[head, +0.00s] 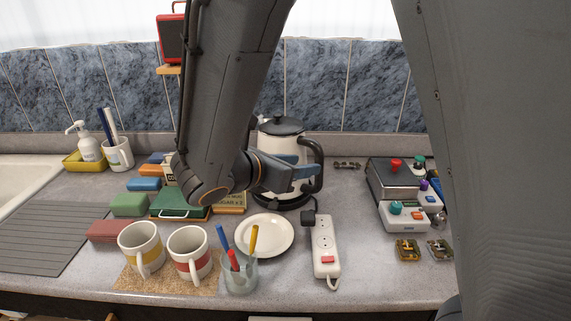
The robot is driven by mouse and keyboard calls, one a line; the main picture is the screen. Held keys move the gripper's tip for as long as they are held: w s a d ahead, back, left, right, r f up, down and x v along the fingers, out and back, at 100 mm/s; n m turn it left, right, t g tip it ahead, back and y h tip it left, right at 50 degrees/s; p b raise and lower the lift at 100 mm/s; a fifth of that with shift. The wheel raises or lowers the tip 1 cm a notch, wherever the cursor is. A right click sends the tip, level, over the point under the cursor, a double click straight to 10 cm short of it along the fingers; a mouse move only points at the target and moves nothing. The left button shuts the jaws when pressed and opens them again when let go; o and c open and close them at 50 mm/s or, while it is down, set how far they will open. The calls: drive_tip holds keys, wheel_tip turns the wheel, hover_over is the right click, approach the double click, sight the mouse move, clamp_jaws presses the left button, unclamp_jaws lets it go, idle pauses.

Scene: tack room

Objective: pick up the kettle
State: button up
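The white kettle (275,147) with a dark grey lid stands upright on a dark base at the back of the counter. Its black handle (319,165) faces right. My gripper (306,179) is in front of the kettle's body, with its blue-grey fingers pointing right, at or very close to the handle. My arm and gripper hide part of the kettle's left side and front. I cannot tell whether the fingers are around the handle, touching it or only in front of it.
A white plate (264,234), a white power strip (324,247), a glass with pens (240,277) and two mugs (190,252) stand in front. Boxes with coloured knobs (393,181) are at the right. A green box (179,204) and sponges lie left. A tiled wall (345,85) is behind.

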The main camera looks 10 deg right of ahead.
drive_tip(key=p+x, duration=0.4)
drive_tip(key=x, duration=0.7)
drive_tip(key=shift+d, duration=0.45)
drive_tip(key=shift+w, duration=0.1)
clamp_jaws()
idle(0.8)
drive_tip(key=shift+w+r, duration=0.1)
